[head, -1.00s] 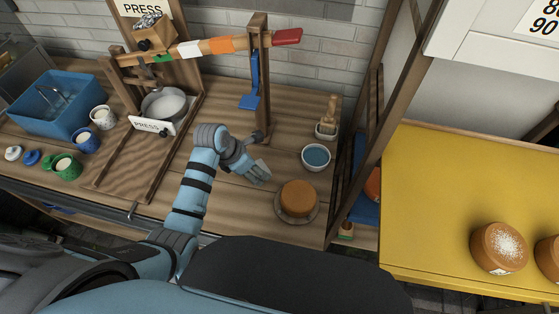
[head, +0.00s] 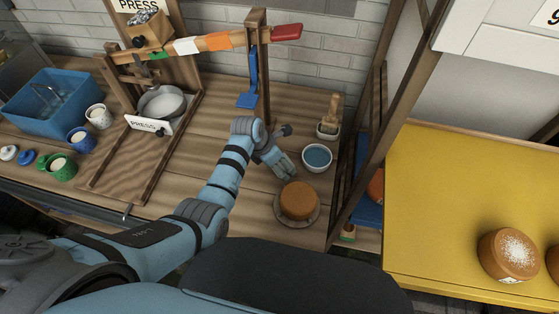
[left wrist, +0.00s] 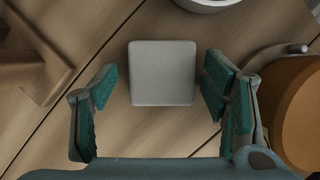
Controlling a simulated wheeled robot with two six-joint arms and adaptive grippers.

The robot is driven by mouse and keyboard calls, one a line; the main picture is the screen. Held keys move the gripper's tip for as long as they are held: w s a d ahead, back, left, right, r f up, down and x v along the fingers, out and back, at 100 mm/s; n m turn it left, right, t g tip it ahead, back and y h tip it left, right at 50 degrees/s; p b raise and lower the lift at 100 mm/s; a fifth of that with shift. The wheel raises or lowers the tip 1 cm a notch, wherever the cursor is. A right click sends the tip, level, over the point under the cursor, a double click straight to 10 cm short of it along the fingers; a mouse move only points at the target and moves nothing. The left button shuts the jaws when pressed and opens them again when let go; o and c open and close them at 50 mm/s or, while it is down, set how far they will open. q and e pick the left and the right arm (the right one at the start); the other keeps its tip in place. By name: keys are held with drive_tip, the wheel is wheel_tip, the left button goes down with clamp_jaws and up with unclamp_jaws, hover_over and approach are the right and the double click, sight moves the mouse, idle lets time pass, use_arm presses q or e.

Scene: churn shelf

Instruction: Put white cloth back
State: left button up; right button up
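A pale grey-white square, which looks like the folded white cloth (left wrist: 162,73), shows in the left wrist view between my left gripper's fingers, over the wooden bench. I cannot make it out for sure in the head view, where my gripper covers that area. My left gripper (head: 286,150) is open above the bench, left of a bowl of blue liquid (head: 317,157) and behind a cheese wheel (head: 299,200). In the left wrist view its fingers (left wrist: 155,90) stand on either side of the cloth with gaps. My right gripper is not in view.
A wooden post (head: 258,65) with a blue strap stands behind my left gripper. A brush in a holder (head: 329,118) stands by the bowl. The press (head: 150,125), blue tub (head: 53,100) and several mugs are left. A yellow table (head: 440,200) bears cheeses at right.

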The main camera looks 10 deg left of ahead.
use_arm(q)
drive_tip(key=shift+s, duration=0.1)
drive_tip(key=p+v, duration=0.3)
drive_tip(key=v, duration=0.9)
drive_tip(key=shift+r, duration=0.2)
drive_tip(key=shift+s+f, duration=0.1)
